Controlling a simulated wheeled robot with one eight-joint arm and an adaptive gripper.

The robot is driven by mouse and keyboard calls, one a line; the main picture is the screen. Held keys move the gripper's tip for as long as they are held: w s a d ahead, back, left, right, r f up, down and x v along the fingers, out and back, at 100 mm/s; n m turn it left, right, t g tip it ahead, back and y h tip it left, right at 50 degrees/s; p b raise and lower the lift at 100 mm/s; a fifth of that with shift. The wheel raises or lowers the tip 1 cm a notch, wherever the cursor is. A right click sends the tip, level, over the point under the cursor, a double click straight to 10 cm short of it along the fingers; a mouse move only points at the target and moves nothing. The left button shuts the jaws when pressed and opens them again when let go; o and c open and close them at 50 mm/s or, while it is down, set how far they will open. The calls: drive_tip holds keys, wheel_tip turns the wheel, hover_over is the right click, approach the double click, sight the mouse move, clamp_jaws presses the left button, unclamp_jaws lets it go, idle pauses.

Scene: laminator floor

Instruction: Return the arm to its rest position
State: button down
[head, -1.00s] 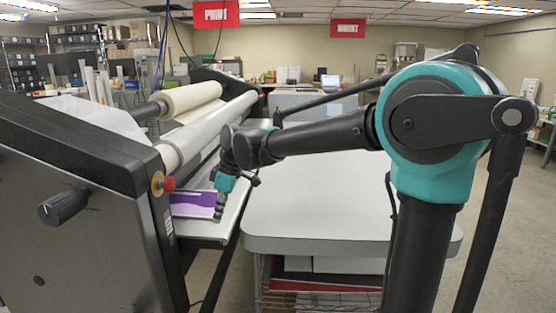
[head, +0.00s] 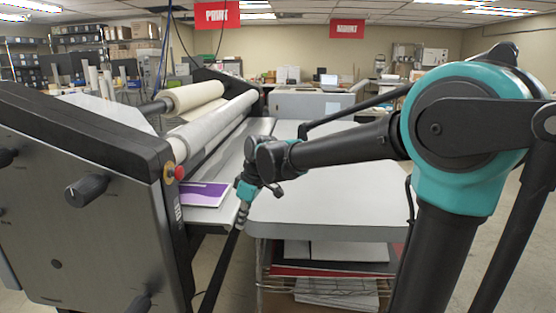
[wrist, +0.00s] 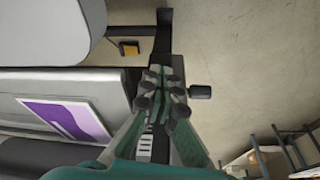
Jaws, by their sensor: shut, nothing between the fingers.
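My gripper (head: 243,208) hangs pointing down in the head view, in the gap between the laminator and the grey table. In the wrist view its fingers (wrist: 160,95) are drawn together with nothing between them. A purple and white printed sheet (head: 205,194) lies on the laminator's front shelf (head: 208,216), to the left of my gripper and apart from it. The same sheet (wrist: 68,118) shows at the left in the wrist view.
The laminator (head: 95,190) with its rollers, knobs and red button (head: 179,172) stands close on the left. The grey table (head: 325,205) is bare on top, with boards and paper on the rack below. Open floor shows in the wrist view (wrist: 245,60).

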drive_tip(key=s+d+f+m+t+h, duration=0.1)
drive_tip(key=s+d+f+m, duration=0.3)
drive_tip(key=d, duration=0.6)
drive_tip(key=s+d+f+m+t+h, duration=0.1)
drive_tip(key=s+d+f+m, duration=0.4)
drive_tip(key=d, duration=0.5)
drive_tip(key=s+d+f+m+t+h, duration=0.1)
drive_tip(key=s+d+f+m, duration=0.3)
drive_tip(key=d+f, duration=0.3)
drive_tip(key=d+m, duration=0.1)
drive_tip(key=d, duration=0.2)
drive_tip(key=shift+s, duration=0.2)
